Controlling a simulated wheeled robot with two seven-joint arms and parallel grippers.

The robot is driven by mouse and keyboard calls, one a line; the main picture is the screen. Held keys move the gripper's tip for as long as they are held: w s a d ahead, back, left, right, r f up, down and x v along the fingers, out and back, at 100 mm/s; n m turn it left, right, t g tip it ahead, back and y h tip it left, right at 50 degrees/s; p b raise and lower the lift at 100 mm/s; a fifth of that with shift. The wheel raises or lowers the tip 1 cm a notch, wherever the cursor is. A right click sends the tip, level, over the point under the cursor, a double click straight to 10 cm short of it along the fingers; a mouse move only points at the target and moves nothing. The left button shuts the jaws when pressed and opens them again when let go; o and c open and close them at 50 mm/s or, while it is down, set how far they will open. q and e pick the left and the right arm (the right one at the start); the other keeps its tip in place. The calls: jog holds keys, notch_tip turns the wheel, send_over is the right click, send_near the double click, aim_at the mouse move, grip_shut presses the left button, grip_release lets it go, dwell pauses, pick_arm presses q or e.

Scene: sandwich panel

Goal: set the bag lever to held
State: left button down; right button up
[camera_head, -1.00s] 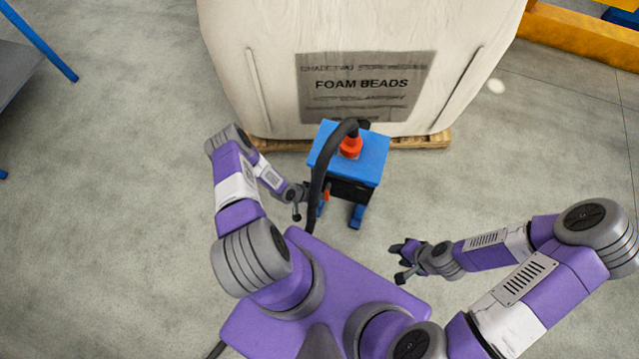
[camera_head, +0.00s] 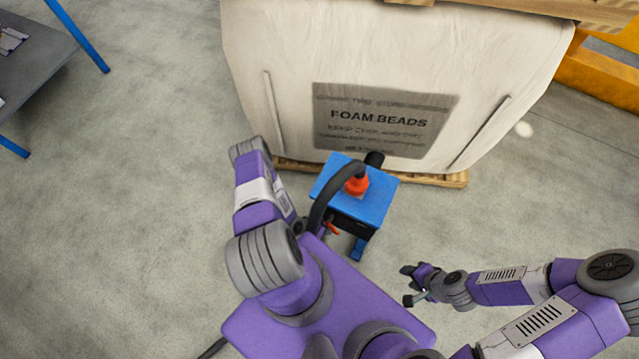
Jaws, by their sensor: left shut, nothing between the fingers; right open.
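A blue-topped unit (camera_head: 376,204) stands in front of the big white bag marked FOAM BEADS (camera_head: 375,125). A small red-orange lever (camera_head: 333,229) shows low on its near left side, partly covered by the black hose; its exact setting is too small to tell. I cannot tell whether this is the bag lever. My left gripper (camera_head: 299,224) is left of the unit and mostly hidden by my own arm; what shows is shut and empty, and contact with the lever cannot be made out. My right gripper (camera_head: 411,284) is open and empty, right of and nearer than the unit.
A black hose (camera_head: 322,205) arches from the unit's orange fitting (camera_head: 357,185) down towards my body. The bag stands on a wooden pallet (camera_head: 440,180). A grey table (camera_head: 35,60) is at far left, an orange frame (camera_head: 600,75) at far right.

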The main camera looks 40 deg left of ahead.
pick_arm(q)
jog(key=shift+w+d, duration=0.2)
jog(key=shift+d, duration=0.35)
dwell(0.8)
jog(key=shift+r, duration=0.1)
jog(key=p+v, duration=0.2)
jog(key=v, duration=0.5)
jog(key=shift+s+r+p, duration=0.2)
jog(key=shift+p, duration=0.1)
jog(key=shift+a, duration=0.1)
dwell(0.4)
